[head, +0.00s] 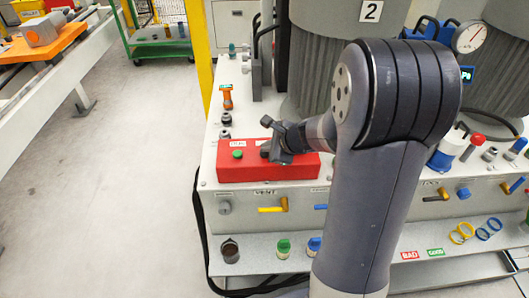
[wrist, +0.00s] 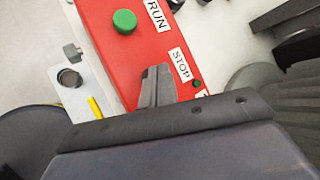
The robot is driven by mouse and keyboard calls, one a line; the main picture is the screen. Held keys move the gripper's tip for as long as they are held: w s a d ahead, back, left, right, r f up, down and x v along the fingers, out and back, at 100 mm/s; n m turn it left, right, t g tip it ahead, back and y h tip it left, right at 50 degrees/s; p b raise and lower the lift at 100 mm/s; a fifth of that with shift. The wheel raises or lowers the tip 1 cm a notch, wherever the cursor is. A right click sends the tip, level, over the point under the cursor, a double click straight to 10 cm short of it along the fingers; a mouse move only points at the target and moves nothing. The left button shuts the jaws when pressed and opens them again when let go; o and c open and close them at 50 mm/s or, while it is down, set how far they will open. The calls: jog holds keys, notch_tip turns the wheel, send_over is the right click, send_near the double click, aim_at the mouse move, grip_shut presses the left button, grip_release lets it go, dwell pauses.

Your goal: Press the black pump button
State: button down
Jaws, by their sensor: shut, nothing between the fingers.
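A red control box (head: 237,171) sits on the front of the grey bench; it also shows in the wrist view (wrist: 98,22). It carries a green button (head: 238,154) by a RUN label, also seen in the wrist view (wrist: 125,21). A STOP label (wrist: 181,65) lies farther along the box. My gripper (head: 281,157) is shut and empty over the box, its fingertips (wrist: 155,73) beside the STOP label. The black button is not clearly seen; the fingers cover the spot beside that label. I cannot tell whether they touch it.
A yellow-handled VENT valve (head: 272,207) is on the bench front below the box. Large grey cylinders (head: 325,70) rise behind. Green and blue capped parts (head: 284,248) stand on the lower shelf. The floor at left is clear.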

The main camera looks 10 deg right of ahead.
jog(key=shift+f, duration=0.25)
dwell(0.4)
jog(key=shift+r+p, duration=0.6)
jog(key=shift+r, duration=0.3)
jog(key=shift+r, duration=0.15)
notch_tip(320, 180, up, 5)
jog(key=p, duration=0.4)
dwell(0.5)
